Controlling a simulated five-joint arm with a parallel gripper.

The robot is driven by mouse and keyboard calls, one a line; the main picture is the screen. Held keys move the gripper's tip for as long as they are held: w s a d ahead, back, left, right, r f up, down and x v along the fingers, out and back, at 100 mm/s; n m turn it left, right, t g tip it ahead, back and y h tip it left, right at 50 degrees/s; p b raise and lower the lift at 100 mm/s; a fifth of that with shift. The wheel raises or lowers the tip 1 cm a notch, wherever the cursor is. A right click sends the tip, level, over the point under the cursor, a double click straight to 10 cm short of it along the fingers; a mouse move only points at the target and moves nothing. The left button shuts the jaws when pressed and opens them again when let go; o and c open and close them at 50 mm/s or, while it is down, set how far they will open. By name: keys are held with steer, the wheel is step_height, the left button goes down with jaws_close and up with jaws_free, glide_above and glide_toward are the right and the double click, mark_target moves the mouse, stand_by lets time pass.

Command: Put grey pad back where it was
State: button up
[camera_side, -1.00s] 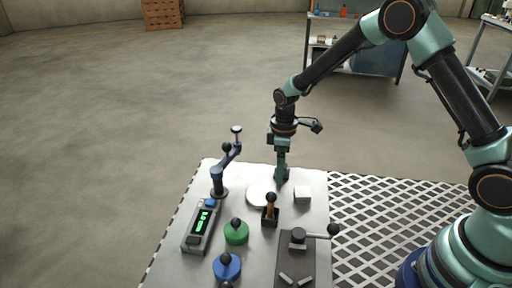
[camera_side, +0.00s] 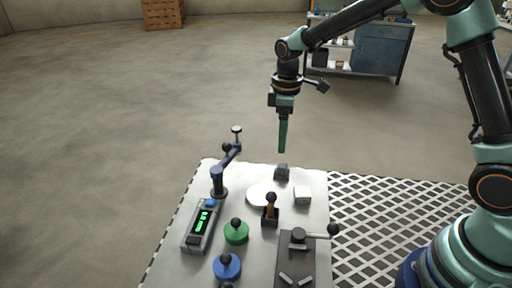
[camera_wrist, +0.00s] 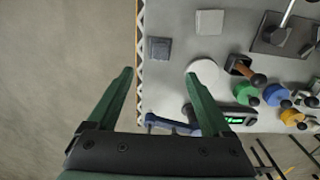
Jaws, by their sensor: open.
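The grey pad (camera_side: 281,173) is a small dark grey block near the far edge of the pale table in the side view. It also shows in the wrist view (camera_wrist: 160,48), just inside the striped table edge. My gripper (camera_side: 283,150) hangs above the grey pad, pointing down, with a gap between them. In the wrist view my gripper (camera_wrist: 159,76) has its two green fingers spread wide with nothing between them. A white disc (camera_side: 261,194) lies flat to the near left of the pad, and a light grey block (camera_side: 303,195) sits to its near right.
A blue crank arm (camera_side: 218,180) stands at the left edge, beside a box with a green display (camera_side: 201,225). A wooden-handled lever (camera_side: 270,211), a green knob (camera_side: 236,232), a blue knob (camera_side: 227,267) and a dark plate with a lever (camera_side: 296,262) fill the nearer table.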

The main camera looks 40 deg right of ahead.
steer(key=s+d+r+m+t, duration=0.2)
steer(key=s+r+m+t, duration=0.15)
steer(key=s+r, duration=0.55)
steer(key=s+d+r+m+t, duration=0.1)
steer(key=s+r+m, duration=0.3)
steer(key=s, duration=0.4)
steer(key=shift+d+m+t, duration=0.3)
steer(key=shift+m+t, duration=0.25)
steer(key=shift+m, duration=0.2)
